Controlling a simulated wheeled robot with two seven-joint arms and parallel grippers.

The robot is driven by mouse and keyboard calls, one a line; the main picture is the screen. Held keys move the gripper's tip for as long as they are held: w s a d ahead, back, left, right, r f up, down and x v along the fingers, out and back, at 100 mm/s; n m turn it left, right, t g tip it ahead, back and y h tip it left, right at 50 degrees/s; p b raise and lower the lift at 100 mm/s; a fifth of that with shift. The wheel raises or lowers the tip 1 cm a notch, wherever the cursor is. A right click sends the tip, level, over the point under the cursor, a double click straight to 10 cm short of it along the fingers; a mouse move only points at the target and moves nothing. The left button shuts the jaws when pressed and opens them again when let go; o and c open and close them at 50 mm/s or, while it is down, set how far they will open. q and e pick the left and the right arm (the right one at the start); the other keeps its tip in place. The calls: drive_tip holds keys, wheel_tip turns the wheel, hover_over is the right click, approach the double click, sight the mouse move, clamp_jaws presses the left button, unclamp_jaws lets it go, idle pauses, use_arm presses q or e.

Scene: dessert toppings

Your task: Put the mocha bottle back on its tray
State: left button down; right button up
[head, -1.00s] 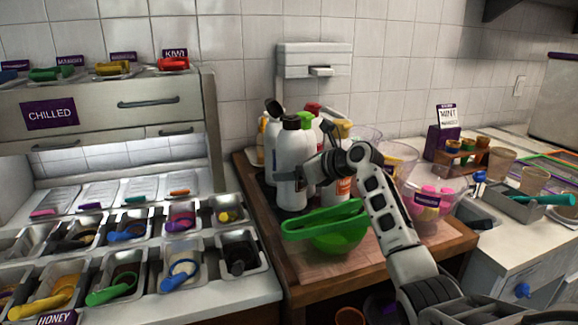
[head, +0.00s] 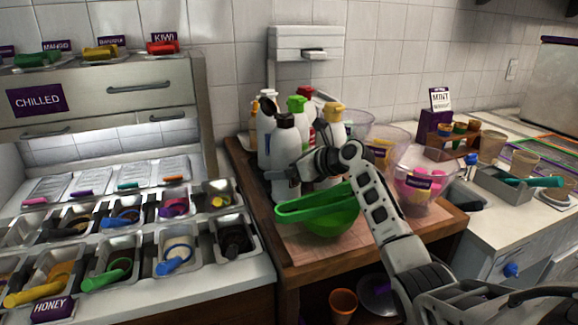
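A white bottle with a black cap (head: 286,137), which looks like the mocha bottle though its label is not readable, stands upright at the front of the bottle group. My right gripper (head: 285,177) is around its lower body and looks shut on it; the fingers are partly hidden. The dark tray (head: 257,172) under the bottles is mostly hidden. I cannot tell whether the held bottle touches it. My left gripper is not in view.
White bottles with green (head: 297,104) and yellow (head: 333,113) caps stand close behind. Clear bowls stand to the right.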

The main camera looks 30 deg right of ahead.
drive_tip(key=shift+s+r, duration=0.1)
drive_tip(key=v, duration=1.2)
wheel_tip(320, 180, up, 9)
drive_tip(key=p, duration=0.6)
